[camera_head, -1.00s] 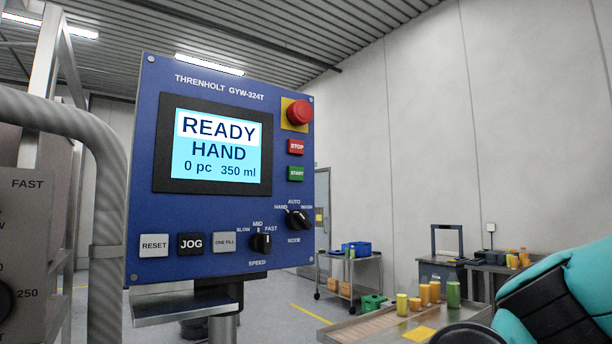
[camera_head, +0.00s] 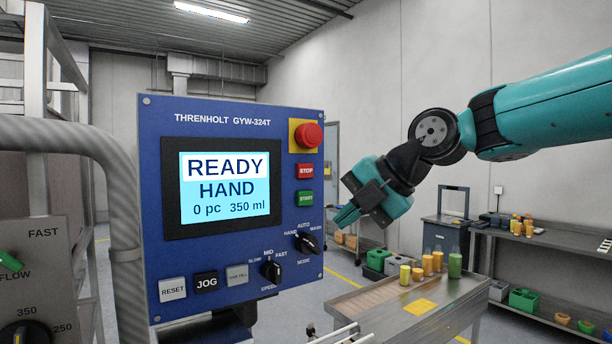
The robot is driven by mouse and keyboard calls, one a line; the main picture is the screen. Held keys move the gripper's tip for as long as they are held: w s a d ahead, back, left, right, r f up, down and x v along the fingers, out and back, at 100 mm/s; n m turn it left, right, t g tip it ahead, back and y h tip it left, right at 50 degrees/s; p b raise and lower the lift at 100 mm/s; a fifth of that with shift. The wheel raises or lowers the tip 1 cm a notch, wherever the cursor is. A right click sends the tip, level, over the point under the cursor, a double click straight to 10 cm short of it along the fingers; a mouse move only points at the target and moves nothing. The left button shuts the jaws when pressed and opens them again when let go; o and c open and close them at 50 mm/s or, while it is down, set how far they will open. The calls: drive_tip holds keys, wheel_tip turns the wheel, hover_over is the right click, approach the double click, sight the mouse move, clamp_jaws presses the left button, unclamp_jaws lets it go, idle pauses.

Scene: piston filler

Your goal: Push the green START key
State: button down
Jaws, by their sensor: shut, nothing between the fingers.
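The green START key (camera_head: 305,198) is on the right side of the blue control panel (camera_head: 160,270), just below the red STOP key (camera_head: 305,171). The panel's screen (camera_head: 224,187) reads READY, HAND, 0 pc, 350 ml. My gripper (camera_head: 340,220) is at the end of the teal arm, to the right of the panel, with its fingers pointing left and down. It is shut and empty. It appears apart from the START key; its exact distance from the panel is hard to tell.
A red emergency stop (camera_head: 308,135) sticks out above STOP. The MODE knob (camera_head: 307,242) and SPEED knob (camera_head: 271,270) project below. A curved grey pipe (camera_head: 75,140) stands left. A steel table (camera_head: 370,306) with yellow, orange and green containers is at lower right.

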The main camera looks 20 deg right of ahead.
sight(306, 198)
drive_tip(key=shift+w+d+r+n, duration=0.3)
drive_tip(key=shift+w+r+n, duration=0.15)
drive_tip(key=shift+r, duration=0.2)
drive_tip(key=shift+w+a+p, duration=0.45)
drive_tip(key=shift+w+p, duration=0.2)
drive_tip(key=shift+w, duration=0.75)
drive_tip(key=shift+w+a+p, duration=0.5)
drive_tip(key=shift+w+p, duration=0.2)
drive_tip(key=shift+w, duration=0.65)
drive_tip(key=shift+w+a+p, duration=0.45)
drive_tip(key=shift+w+p, duration=0.2)
drive_tip(key=shift+w, duration=0.75)
drive_tip(key=shift+w+a, duration=0.1)
drive_tip(key=shift+w, duration=0.3)
